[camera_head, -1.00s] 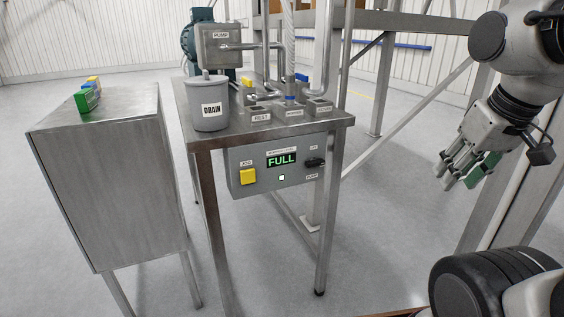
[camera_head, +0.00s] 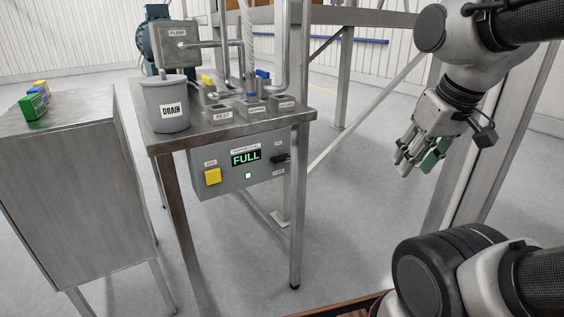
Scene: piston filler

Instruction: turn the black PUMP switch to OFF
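The black switch (camera_head: 279,158) is on the right end of the grey control box (camera_head: 222,186), under the front of the steel table. Its handle looks roughly sideways. The small labels above and below it are too small to read surely. My gripper (camera_head: 407,160) hangs in the air at the right, well apart from the switch, with its fingers pointing down and left. A green piece (camera_head: 436,154) shows at the right side of its fingers. I cannot tell whether the fingers are closed on it.
The box also has a yellow button (camera_head: 212,176), a green FULL display (camera_head: 246,157) and a small lit square (camera_head: 248,175). The steel table (camera_head: 180,141) carries a DRAIN pot (camera_head: 166,106) and a PUMP unit (camera_head: 177,45). A cabinet (camera_head: 70,190) with coloured blocks stands left. Metal posts stand behind.

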